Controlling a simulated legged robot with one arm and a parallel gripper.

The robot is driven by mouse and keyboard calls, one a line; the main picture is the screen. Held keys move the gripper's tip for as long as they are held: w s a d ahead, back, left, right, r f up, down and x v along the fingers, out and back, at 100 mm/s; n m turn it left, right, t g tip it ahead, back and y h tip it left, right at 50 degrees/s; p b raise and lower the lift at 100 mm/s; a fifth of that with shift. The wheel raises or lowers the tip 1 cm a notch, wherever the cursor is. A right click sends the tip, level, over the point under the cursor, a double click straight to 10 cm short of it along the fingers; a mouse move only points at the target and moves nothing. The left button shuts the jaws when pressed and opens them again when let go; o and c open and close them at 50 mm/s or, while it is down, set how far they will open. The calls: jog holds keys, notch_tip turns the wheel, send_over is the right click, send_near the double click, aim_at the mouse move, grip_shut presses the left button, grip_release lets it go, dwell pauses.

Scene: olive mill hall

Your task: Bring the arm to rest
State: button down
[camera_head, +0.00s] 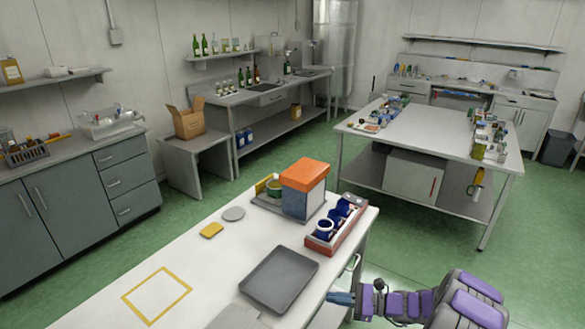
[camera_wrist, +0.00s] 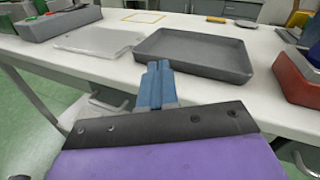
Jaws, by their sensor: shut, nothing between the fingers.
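My arm with purple covers reaches in from the lower right of the head view. My gripper (camera_head: 341,298) has blue fingers and is by the right edge of the white table (camera_head: 110,309). In the wrist view my gripper (camera_wrist: 157,80) is shut with nothing between the fingers. It points toward the near edge of the table, in front of a grey tray (camera_wrist: 196,54). The tray (camera_head: 279,277) lies flat and empty on the table. My gripper looks apart from the tray, but the exact gap is hard to tell.
An orange-lidded box (camera_head: 304,188) and a red crate (camera_head: 337,225) with dark blue cups stand at the table's far end. A yellow outlined square (camera_head: 157,294) and a yellow block (camera_head: 211,230) are on the table. Green floor is free between this table and the island bench (camera_head: 430,146).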

jog(key=s+a+r+n+g+h, duration=0.35)
jog(key=s+a+r+n, duration=0.2)
jog(key=s+r, duration=0.35)
jog(key=s+a+r+n+g+h, duration=0.3)
jog(key=s+a+r+n+g, duration=0.25)
jog(key=s+r, duration=0.35)
jog(key=s+d+r+n+t+h, duration=0.1)
jog(key=s+d+n+h, duration=0.2)
jog(key=s, duration=0.8)
jog(key=s+d+r+n+t+h, duration=0.1)
jog(key=s+d+n+t+h, duration=0.1)
jog(key=s+d+n+h, duration=0.2)
jog(key=shift+s+d+r+h, duration=0.25)
jog(key=shift+s+d+h, duration=1.95)
jog(key=shift+s, duration=1.75)
jog(key=shift+d+y, duration=0.35)
